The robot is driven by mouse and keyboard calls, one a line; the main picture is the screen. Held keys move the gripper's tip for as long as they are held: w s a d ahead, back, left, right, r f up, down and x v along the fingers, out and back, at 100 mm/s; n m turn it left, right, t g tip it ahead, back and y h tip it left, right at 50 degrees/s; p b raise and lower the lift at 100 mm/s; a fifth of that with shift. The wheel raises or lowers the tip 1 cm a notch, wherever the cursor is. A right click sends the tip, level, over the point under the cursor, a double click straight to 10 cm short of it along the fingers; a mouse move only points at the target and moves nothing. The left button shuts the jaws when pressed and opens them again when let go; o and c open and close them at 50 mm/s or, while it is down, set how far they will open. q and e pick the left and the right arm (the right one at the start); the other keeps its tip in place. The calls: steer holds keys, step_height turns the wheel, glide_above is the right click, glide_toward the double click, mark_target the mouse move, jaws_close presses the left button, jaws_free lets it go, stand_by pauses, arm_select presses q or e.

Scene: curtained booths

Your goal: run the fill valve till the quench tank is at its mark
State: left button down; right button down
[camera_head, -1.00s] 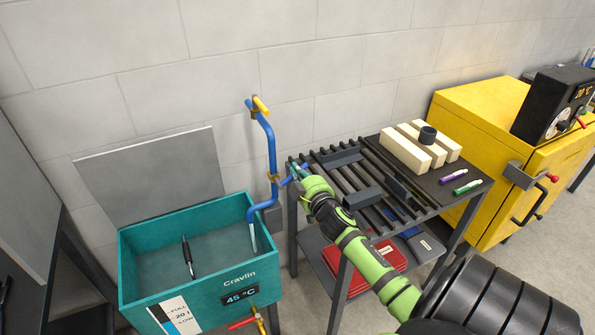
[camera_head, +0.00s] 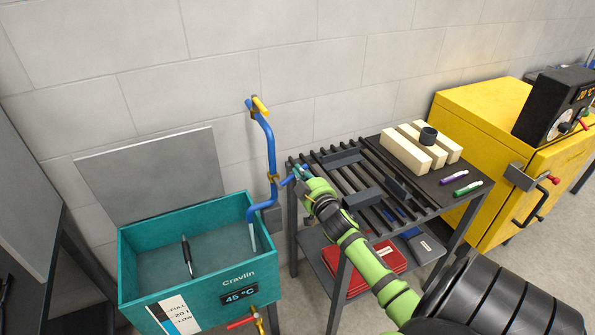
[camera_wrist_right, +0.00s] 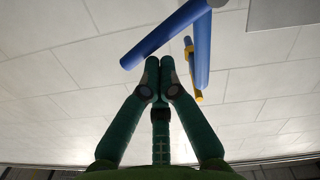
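The teal quench tank (camera_head: 137,276) stands at the lower left with greyish water inside. A level strip (camera_head: 180,314) on its front has FULL, 20 L and LOW marks; the exact level is too small to read. A blue pipe (camera_head: 270,145) rises over the tank's right corner, its lower outlet pale. It has a yellow handle (camera_head: 260,104) at the top and a blue lever (camera_head: 287,182) lower down. My right gripper (camera_head: 299,172) is beside the blue lever, fingertips together and empty. In the right wrist view the lever (camera_wrist_right: 165,33) passes just beyond the fingertips (camera_wrist_right: 160,62); contact is unclear. My left gripper is out of view.
A dark rack table (camera_head: 465,190) with bars, pale blocks and markers stands right of the tank. A yellow cabinet (camera_head: 480,110) is farther right. A red-handled tap (camera_head: 242,322) is on the tank's front. A black pen-like thing (camera_head: 187,256) is inside the tank.

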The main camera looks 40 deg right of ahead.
steer(key=f+m, duration=0.1)
steer(key=d+f+m, duration=0.1)
steer(key=m, duration=0.1)
steer(key=shift+s+d, duration=0.25)
steer(key=shift+s, duration=0.05)
stand_by(0.5)
steer(key=shift+r, duration=0.1)
stand_by(0.5)
